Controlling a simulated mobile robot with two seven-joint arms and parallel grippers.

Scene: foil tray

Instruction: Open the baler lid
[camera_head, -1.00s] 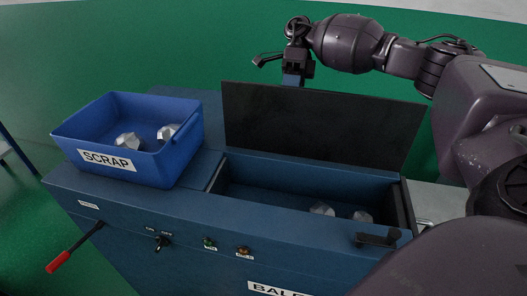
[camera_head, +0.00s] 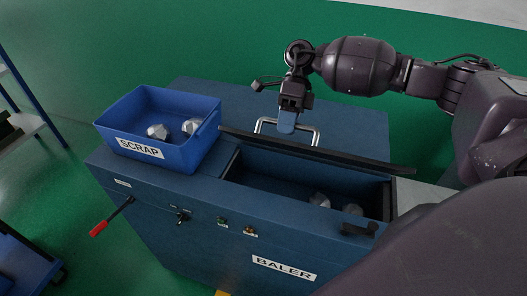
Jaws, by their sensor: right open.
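The baler (camera_head: 145,218) is a blue box with an opening on top. Its dark lid (camera_head: 370,165) shows as a thin band, nearly edge-on, along the far side of the opening and tilted over it; its dark inner face is hardly seen. A silver bar handle (camera_head: 317,134) stands out behind the lid's edge. My right gripper (camera_head: 286,128) is open and points down at the handle's bar, overlapping it in view. I cannot tell whether they touch. Inside the opening lie two grey crumpled pieces (camera_head: 319,200). My left gripper is not in view.
A blue SCRAP bin (camera_head: 190,157) with two crumpled pieces sits on the baler's left top. A red-tipped lever (camera_head: 99,228), a switch (camera_head: 181,216) and buttons are on the front. A black latch (camera_head: 358,229) is at the right front edge. Shelving (camera_head: 30,125) stands at left.

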